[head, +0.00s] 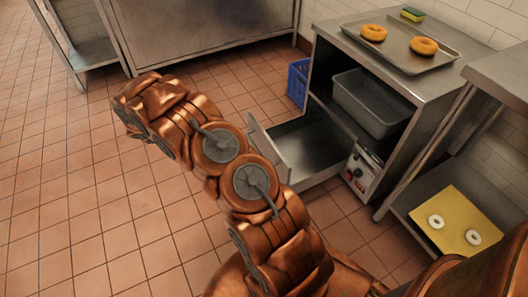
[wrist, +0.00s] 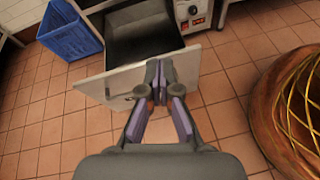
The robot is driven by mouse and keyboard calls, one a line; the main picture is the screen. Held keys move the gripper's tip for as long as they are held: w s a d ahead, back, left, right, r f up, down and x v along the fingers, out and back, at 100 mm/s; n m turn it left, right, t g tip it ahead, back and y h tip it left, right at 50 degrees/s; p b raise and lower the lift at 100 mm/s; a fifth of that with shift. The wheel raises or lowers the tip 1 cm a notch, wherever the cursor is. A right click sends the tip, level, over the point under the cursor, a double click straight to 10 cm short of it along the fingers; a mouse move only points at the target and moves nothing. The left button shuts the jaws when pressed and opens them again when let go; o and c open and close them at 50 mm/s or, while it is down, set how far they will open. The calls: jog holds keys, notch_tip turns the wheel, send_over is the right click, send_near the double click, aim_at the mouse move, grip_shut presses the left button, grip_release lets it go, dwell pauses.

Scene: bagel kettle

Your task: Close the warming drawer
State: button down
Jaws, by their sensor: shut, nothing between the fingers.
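The warming drawer (head: 299,150) is pulled out from the lower part of a steel cabinet (head: 322,62), and its inside is empty. In the wrist view the open drawer (wrist: 140,42) shows beyond its pale front panel (wrist: 112,86). My gripper (wrist: 159,68) is shut and empty, with its fingertips in front of the panel's right half. I cannot tell whether the fingertips touch the panel. In the head view my arm hides part of the drawer front, and the gripper itself cannot be made out.
A blue crate (head: 298,82) stands on the floor beside the cabinet; it also shows in the wrist view (wrist: 70,31). A control box with a red switch (head: 361,172) is right of the drawer. A tray (head: 395,42) with two bagels lies on top. The tiled floor at left is clear.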

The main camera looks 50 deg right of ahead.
aim_at(270, 145)
jog(key=w+d+f+n+t+h+b, duration=0.1)
jog(key=w+f+n+h+b, duration=0.2)
jog(key=f, duration=1.2)
jog(key=shift+y, duration=0.6)
jog(key=b+x, duration=0.1)
jog(key=x, duration=0.3)
jog(key=b+x, duration=0.1)
jog(key=x, duration=0.3)
jog(key=b+x, duration=0.2)
jog(key=x, duration=0.3)
jog(key=shift+w+d+r, duration=0.1)
jog(key=shift+d+r, duration=0.1)
jog(key=shift+r, duration=0.1)
jog(key=shift+d, duration=0.45)
